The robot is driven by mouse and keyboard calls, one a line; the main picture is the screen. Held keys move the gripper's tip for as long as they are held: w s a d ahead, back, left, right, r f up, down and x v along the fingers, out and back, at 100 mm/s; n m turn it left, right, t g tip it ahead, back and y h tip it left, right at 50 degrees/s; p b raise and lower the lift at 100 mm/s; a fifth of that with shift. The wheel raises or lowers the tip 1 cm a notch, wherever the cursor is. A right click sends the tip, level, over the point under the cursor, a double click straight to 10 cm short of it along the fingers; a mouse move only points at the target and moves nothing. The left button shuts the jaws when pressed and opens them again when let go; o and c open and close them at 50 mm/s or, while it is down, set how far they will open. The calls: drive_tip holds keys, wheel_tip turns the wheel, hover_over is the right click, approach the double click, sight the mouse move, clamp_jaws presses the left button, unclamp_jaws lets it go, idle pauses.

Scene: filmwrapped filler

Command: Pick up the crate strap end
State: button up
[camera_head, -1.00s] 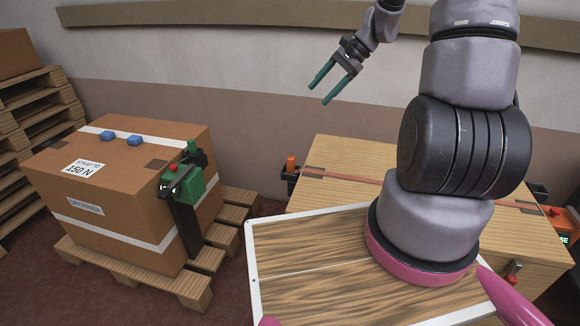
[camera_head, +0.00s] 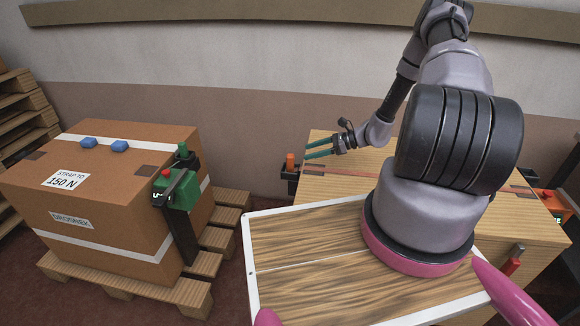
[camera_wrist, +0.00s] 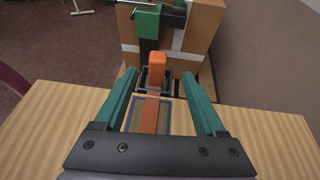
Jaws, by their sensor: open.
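The wooden crate (camera_head: 345,186) carries an orange-red strap (camera_head: 335,176) across its top. In the wrist view the strap (camera_wrist: 150,115) runs away from me over a framed patch to a black holder (camera_wrist: 155,80) at the crate's edge. An upright orange piece (camera_wrist: 157,66) stands at that holder; it also shows in the head view (camera_head: 291,160). I cannot tell which part is the loose strap end. My gripper (camera_head: 306,150) is open and empty, low over the crate's left end. Its teal fingers (camera_wrist: 158,75) lie either side of the strap, apart from it.
A strapped cardboard box (camera_head: 110,190) with a green tool (camera_head: 174,190) on its side stands on a pallet (camera_head: 190,290) at left. A white-edged wood-grain board (camera_head: 300,250) lies before the crate. An orange device (camera_head: 555,205) is at right. The wall is behind.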

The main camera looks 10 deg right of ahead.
sight(291, 155)
drive_tip(key=x, duration=0.8)
drive_tip(key=shift+s+a+f, duration=0.1)
drive_tip(key=shift+a+f, duration=0.15)
clamp_jaws()
